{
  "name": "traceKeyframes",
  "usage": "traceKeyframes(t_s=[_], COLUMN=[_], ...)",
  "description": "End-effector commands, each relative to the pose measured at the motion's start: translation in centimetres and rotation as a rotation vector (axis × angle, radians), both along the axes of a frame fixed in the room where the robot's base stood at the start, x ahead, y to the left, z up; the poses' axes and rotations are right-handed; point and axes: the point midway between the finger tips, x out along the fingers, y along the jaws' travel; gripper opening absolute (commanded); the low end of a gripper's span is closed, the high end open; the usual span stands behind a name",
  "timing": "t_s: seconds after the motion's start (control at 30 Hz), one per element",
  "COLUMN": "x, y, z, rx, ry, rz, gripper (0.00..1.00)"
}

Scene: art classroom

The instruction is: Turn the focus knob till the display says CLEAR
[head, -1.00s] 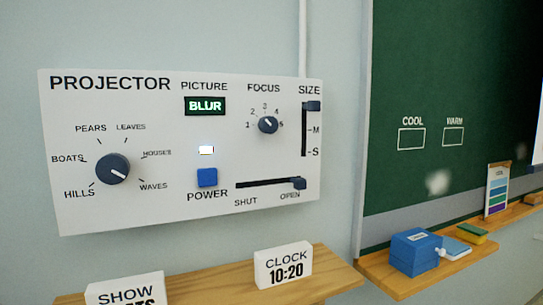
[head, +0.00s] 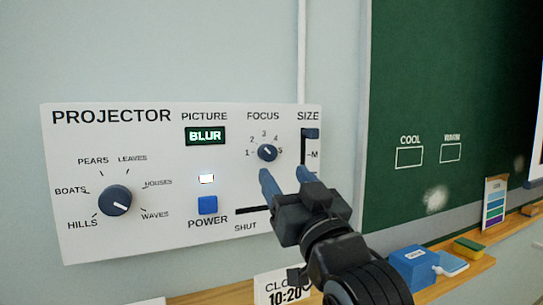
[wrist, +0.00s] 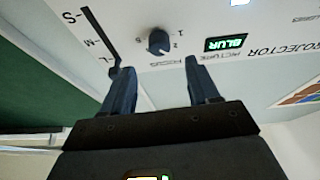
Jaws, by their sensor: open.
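The focus knob (head: 267,153) is a small dark round knob on the white projector panel (head: 130,235), with numbers 1 to 5 around it. Its pointer mark is too small to read surely. The picture display (head: 205,136) reads BLUR in the head view, and also in the wrist view (wrist: 226,43), where the panel is upside down. My gripper (head: 285,174) is open and empty, its blue fingers pointing at the panel just below the knob in the head view. In the wrist view the knob (wrist: 158,41) shows beyond the gap between the fingertips (wrist: 157,67), not held.
The size slider (head: 310,133) is right of the knob; my gripper hides part of it and the shut-open slider (head: 250,210). The power button (head: 208,205) and picture dial (head: 115,201) are left. A clock block (head: 283,288) stands below. A blue box (head: 412,270) is lower right.

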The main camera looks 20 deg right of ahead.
Motion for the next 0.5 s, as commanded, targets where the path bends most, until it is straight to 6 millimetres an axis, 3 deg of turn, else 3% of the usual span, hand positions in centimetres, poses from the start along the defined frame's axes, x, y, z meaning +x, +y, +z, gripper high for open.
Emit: traceKeyframes(t_s=[0.5], x=[6.1], y=[-0.2], z=[2.8], rx=[-0.001], ry=[0.0], rz=[-0.001], gripper=[0.6])
